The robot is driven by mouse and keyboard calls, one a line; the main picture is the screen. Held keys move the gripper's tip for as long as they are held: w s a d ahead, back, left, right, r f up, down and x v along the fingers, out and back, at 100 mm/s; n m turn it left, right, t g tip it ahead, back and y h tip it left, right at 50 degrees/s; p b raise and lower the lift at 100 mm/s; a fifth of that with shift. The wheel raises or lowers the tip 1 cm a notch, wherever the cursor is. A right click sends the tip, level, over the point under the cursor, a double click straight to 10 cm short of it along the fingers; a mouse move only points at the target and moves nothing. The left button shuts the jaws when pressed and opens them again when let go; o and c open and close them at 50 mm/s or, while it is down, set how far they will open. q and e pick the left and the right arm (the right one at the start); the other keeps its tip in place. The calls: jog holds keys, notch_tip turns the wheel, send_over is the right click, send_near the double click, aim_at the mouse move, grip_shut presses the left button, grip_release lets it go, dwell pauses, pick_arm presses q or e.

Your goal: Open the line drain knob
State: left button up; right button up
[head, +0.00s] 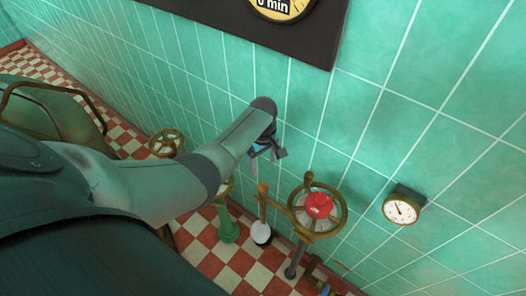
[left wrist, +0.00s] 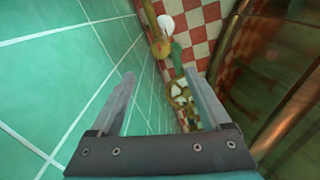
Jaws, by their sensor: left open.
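A red knob (head: 318,205) sits at the centre of a brass handwheel (head: 341,222) near the green tiled wall. Another brass handwheel (head: 166,143) stands further left, and a green valve stem (head: 228,228) rises from the floor partly behind my arm. No label shows which of these is the line drain knob. My left gripper (head: 267,154) is open and empty, in the air near the wall, up and left of the red knob. In the left wrist view its fingers (left wrist: 159,77) are apart, with a brass wheel (left wrist: 181,93) visible far below between and beyond them.
A white-ended lever with a brass knob (head: 262,232) stands left of the red knob. A round gauge (head: 401,209) is on the wall at right, and a dark panel with a yellow dial (head: 282,8) is above. A copper vessel (left wrist: 285,75) fills the right of the wrist view.

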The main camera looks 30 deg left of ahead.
pick_arm(q)
jog(key=shift+r, duration=1.25)
